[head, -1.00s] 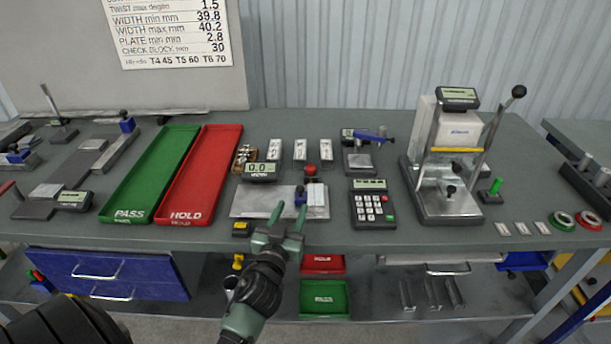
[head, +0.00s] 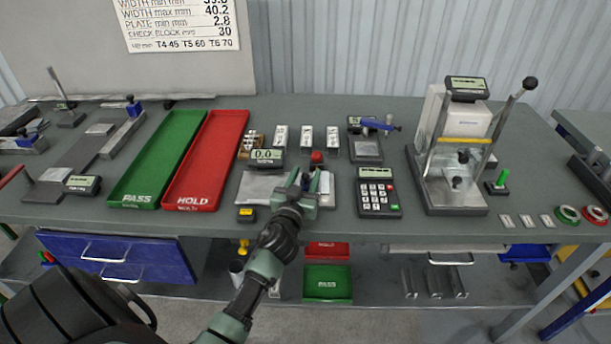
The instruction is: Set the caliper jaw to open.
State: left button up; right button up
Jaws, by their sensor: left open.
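A bench gauge that looks like the caliper lies at the middle of the table, with a flat metal base (head: 258,187) and a small display (head: 267,157) reading 0.0. A red knob (head: 317,156) stands at its back right. My left gripper (head: 305,182) is open over the right part of the metal base, its fingers pointing away from me. The gripper hides most of the blue jaw part there. I cannot tell whether the fingers touch it. My right gripper is not in view.
A green PASS tray (head: 160,165) and a red HOLD tray (head: 207,165) lie to the left. A keypad (head: 378,197) is close on the right, a blue-handled gauge (head: 366,148) behind it, and a lever press (head: 455,185) farther right. Small white blocks (head: 306,138) stand behind.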

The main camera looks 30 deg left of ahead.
pick_arm(q)
grip_shut()
dwell(1.4)
